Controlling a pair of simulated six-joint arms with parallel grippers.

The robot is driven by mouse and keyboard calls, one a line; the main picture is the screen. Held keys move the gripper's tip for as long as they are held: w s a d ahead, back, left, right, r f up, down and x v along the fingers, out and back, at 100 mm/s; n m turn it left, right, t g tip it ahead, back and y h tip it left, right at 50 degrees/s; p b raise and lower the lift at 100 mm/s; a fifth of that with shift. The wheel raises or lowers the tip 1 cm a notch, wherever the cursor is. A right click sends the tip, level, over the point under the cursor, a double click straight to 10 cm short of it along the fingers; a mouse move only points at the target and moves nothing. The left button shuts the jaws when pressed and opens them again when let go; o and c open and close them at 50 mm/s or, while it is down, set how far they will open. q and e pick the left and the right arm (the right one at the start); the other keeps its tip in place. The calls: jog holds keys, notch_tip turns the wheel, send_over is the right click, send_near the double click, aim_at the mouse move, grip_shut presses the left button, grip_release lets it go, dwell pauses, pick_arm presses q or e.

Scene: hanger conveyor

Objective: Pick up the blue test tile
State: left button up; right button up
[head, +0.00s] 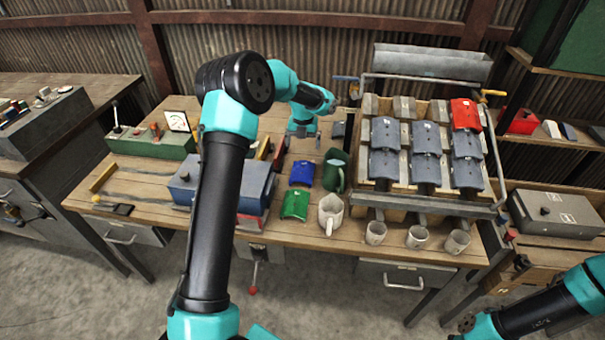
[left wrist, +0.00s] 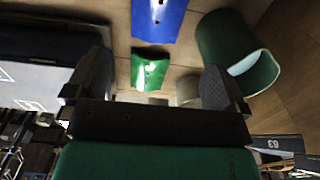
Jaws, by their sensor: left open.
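The blue test tile (head: 302,173) lies on the wooden bench, just behind a green tile (head: 295,205). In the left wrist view the blue tile (left wrist: 160,17) is at the top edge, partly cut off, beyond the green tile (left wrist: 150,69). My left gripper (head: 302,132) is behind the blue tile in the head view, apart from it. In the left wrist view its two jaws (left wrist: 155,78) stand wide apart with nothing held between them. My right arm shows at the lower right of the head view, but its gripper is not visible.
A blue and red box (head: 258,190) is on the left. A rack (head: 372,200) of grey tiles and one red tile (head: 465,114) stands right.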

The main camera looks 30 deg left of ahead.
pick_arm(q)
send_near(302, 170)
notch_tip(302, 170, down, 5)
jog(key=shift+d+f, duration=0.15)
jog(key=shift+f, duration=0.05)
jog(key=shift+f, duration=0.1)
jog(key=shift+f, duration=2.5)
jog(key=c, duration=0.7)
